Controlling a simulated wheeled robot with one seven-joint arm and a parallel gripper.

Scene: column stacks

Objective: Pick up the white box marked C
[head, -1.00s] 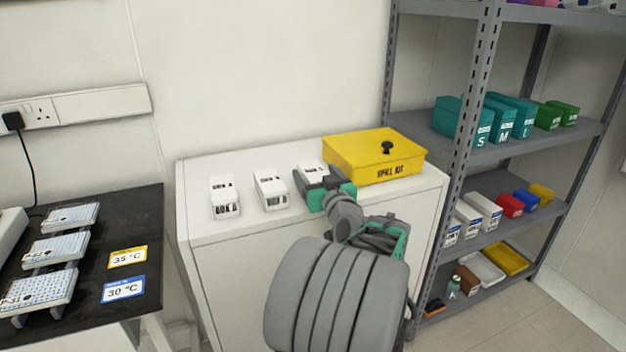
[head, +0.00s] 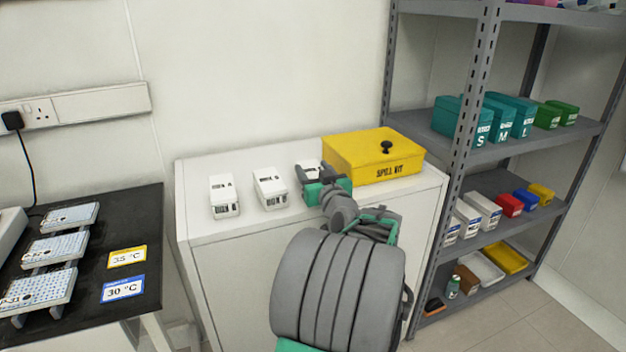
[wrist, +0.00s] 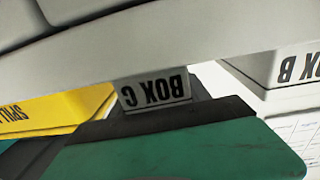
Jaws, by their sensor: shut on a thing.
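The white box marked C shows in the wrist view (wrist: 155,92) with its "BOX C" label upside down. My gripper (head: 322,180) is shut on this box, its dark fingers against it. In the head view only a small part of the box (head: 311,164) shows behind my gripper, at the right of the row on the white cabinet. I cannot tell whether the box touches the cabinet top. The box marked B (wrist: 290,65) is to the right in the wrist view; it is the middle white box (head: 270,188) in the head view.
Another white box (head: 224,195) stands at the left on the white cabinet (head: 255,230). A yellow spill kit (head: 372,158) stands close to the right of my gripper. A grey shelf rack (head: 465,150) is at the right. A black bench (head: 85,290) with racks is at the left.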

